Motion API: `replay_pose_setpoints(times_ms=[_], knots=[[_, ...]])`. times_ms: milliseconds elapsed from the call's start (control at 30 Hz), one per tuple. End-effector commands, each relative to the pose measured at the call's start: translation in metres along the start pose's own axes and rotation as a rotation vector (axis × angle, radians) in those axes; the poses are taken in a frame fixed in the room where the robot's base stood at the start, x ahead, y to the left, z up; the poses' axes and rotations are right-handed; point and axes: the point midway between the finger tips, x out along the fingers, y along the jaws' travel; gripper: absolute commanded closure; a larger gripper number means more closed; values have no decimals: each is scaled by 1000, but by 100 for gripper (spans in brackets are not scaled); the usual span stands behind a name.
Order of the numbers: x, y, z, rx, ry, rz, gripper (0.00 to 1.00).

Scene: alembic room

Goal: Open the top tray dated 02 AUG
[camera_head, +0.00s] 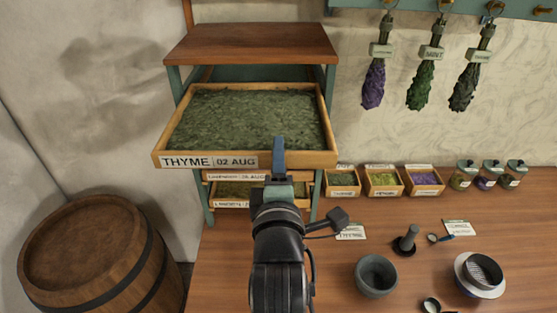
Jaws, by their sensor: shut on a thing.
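The top tray (301,159) is labelled THYME 02 AUG and is full of dried green herb. It sticks out of the drying rack (328,73) toward me, so its contents show. My gripper (278,150) is at the tray's front edge, right of the label, shut on the front of the tray. The fingers are seen from behind, and the exact contact is hidden by the gripper itself.
Lower trays (232,203) sit beneath the top one. A barrel (85,250) stands at left. Small herb boxes (383,181), jars (488,178), a mortar (376,276) and a sieve (480,274) are on the table at right. Herb bundles (421,84) hang on the wall.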

Motion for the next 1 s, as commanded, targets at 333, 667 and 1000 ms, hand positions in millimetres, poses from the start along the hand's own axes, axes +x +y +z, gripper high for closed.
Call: replay_pose_setpoints(times_ms=[333, 667, 1000], knots=[[0, 3, 1, -1, -2, 6, 100], [0, 2, 0, 0, -1, 5, 40], [-22, -1, 0, 1, -1, 5, 40]])
